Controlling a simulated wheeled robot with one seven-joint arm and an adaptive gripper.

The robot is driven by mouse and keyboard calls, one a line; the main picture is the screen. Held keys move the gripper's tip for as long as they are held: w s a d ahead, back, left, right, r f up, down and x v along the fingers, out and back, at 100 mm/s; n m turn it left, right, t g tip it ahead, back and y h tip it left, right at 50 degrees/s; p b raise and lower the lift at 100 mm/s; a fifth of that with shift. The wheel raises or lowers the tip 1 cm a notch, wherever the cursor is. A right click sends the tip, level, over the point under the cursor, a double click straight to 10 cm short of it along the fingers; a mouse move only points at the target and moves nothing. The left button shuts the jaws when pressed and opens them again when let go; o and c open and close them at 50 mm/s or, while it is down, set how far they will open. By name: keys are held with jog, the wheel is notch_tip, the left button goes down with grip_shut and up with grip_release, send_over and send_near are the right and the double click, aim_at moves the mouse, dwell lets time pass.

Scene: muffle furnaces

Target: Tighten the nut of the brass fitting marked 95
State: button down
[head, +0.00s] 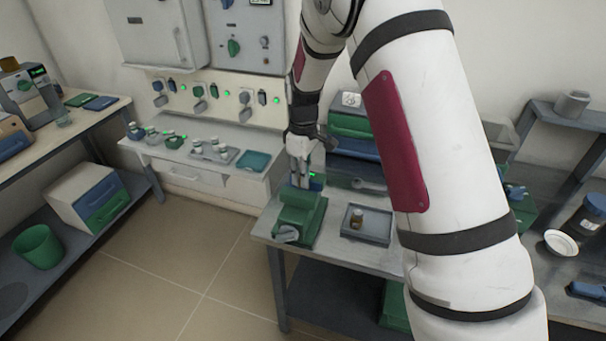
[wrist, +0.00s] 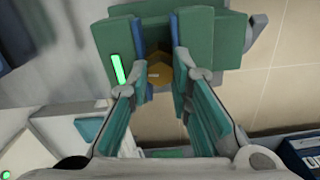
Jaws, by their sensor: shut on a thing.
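A green vise-like block (head: 300,215) with a grey handle stands at the left end of the grey bench. My gripper (head: 300,178) points down over its back part. In the wrist view the fingers of my gripper (wrist: 160,65) reach down on both sides of a brass, nut-like piece (wrist: 158,75) and are shut on it. The green block (wrist: 110,45) lies around and below the fingertips, with a lit green strip on one side. A small pale mark shows on the brass piece, too small to read. The rest of the fitting is hidden.
A dark tray (head: 366,237) with a small brown-and-white object stands right of the green block. Stacked drawers (head: 352,123) are behind. A control panel (head: 215,100) and a white bench with small containers are at the back. The tiled floor at the left is clear.

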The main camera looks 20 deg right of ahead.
jog(key=m, duration=0.4)
jog(key=shift+b, duration=0.35)
jog(key=m, duration=0.4)
jog(key=shift+m, duration=0.4)
jog(key=m, duration=0.4)
jog(key=shift+m, duration=0.3)
jog(key=m, duration=0.3)
jog(key=shift+m, duration=0.3)
jog(key=m, duration=0.3)
jog(key=shift+m, duration=0.3)
jog(key=m, duration=0.4)
jog(key=shift+m, duration=0.3)
jog(key=m+p, duration=0.1)
jog(key=m, duration=0.3)
jog(key=shift+m, duration=2.1)
